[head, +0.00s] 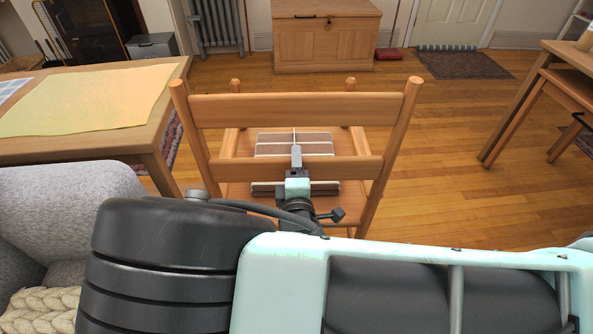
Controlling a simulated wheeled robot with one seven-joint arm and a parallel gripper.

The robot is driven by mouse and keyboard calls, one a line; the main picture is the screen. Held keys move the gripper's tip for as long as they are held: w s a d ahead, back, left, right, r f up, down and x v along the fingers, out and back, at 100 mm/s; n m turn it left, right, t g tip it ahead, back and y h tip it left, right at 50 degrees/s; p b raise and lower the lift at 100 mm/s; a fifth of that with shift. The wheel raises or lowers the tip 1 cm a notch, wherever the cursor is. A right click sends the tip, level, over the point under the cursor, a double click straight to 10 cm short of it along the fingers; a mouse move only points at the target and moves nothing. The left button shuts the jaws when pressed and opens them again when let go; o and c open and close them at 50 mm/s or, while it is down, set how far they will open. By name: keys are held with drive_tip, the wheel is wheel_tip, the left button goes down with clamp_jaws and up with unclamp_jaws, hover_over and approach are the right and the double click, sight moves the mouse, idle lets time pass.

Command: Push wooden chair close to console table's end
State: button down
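The wooden chair (300,110) stands upright in the middle of the head view, its slatted back towards me. A striped grey-brown item (272,145) shows on its seat, partly hidden by the lower slat. My gripper (296,155) is at the middle of the lower back slat, overlapping it in the picture. I cannot tell whether it touches the slat or whether its fingers are open. A wooden table (515,110) at the right edge, partly out of view, may be the console table. My arm hides the chair's lower front legs.
A low wooden table (168,90) with a yellow cloth stands close to the chair's left. A grey sofa (60,205) is at lower left. A wooden chest (325,40) stands at the back wall. Floor (440,150) right of the chair is clear.

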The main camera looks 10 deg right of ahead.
drive_tip(key=shift+r+p, duration=1.25)
drive_tip(key=shift+r, duration=0.35)
drive_tip(key=shift+f+b, duration=0.25)
drive_tip(key=shift+b, duration=0.05)
drive_tip(key=shift+f+b, duration=1.1)
drive_tip(key=shift+f, duration=0.15)
drive_tip(key=shift+c, duration=1.4)
unclamp_jaws()
drive_tip(key=shift+s, duration=0.1)
